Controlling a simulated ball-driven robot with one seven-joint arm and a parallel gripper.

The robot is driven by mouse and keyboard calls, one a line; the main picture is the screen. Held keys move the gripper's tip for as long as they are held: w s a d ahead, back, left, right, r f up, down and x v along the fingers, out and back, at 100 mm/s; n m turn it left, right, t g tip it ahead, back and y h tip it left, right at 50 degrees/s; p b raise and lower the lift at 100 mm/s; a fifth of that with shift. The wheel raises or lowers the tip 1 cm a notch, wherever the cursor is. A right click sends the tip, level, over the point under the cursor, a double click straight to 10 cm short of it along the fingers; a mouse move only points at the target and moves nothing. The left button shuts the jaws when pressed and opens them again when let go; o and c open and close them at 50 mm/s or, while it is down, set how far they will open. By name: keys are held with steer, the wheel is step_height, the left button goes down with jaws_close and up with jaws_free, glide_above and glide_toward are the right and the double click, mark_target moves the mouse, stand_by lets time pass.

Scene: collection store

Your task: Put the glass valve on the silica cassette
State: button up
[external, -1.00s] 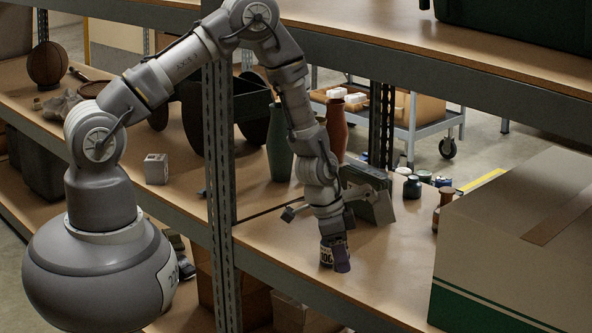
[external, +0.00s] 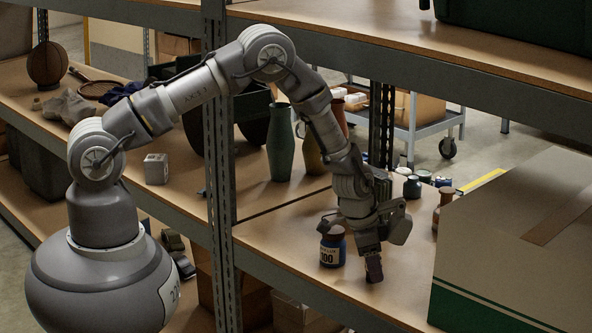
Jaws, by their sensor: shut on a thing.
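My gripper (external: 374,270) points down over the front part of the shelf, right of a small blue jar (external: 333,250) with a white label. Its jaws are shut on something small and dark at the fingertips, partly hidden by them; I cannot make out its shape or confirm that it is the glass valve. The gripper is close to the shelf surface; contact cannot be told. I cannot pick out the silica cassette for certain. A small pale grey block (external: 156,169) with marks on its face stands on the shelf at the left.
A large cardboard box (external: 515,250) stands at the right. A green vase (external: 280,145) stands behind my arm. Small jars (external: 412,187) and a brown bottle (external: 444,205) stand farther back. A metal upright (external: 219,180) crosses the shelf front.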

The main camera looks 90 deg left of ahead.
steer(key=shift+f, duration=0.25)
steer(key=o, duration=1)
steer(key=shift+r, duration=0.1)
steer(key=shift+o, duration=0.2)
steer(key=shift+r+p, duration=0.35)
steer(key=shift+p, duration=0.05)
steer(key=shift+o, duration=0.3)
steer(key=p+v, duration=0.1)
steer(key=v, duration=0.3)
steer(key=shift+s+r, duration=0.15)
steer(key=shift+r, duration=0.05)
